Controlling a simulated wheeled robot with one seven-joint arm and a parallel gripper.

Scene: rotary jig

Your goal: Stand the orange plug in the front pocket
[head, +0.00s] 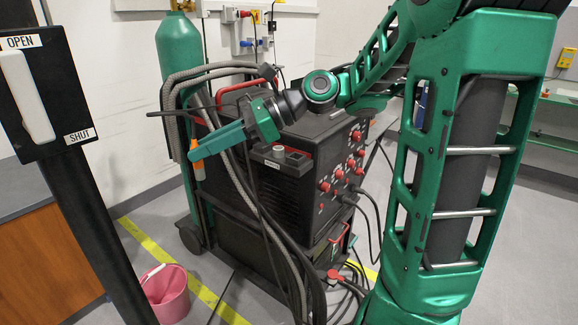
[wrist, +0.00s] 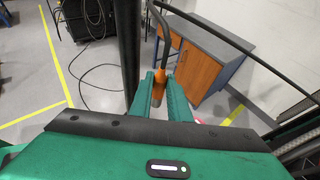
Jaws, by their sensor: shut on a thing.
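My gripper (head: 197,152) is shut on the orange plug (head: 196,162), which hangs roughly upright between the fingertips, left of the black machine. In the wrist view the orange plug (wrist: 159,86) sits between the two green fingers (wrist: 160,92). I cannot make out which opening is the front pocket.
The black machine (head: 280,200) has red knobs and thick grey hoses in front. A green cylinder (head: 180,85) stands behind. A black post with an OPEN/SHUT lever (head: 28,95) is at left. A pink bucket (head: 166,294) stands on the floor beside a yellow line.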

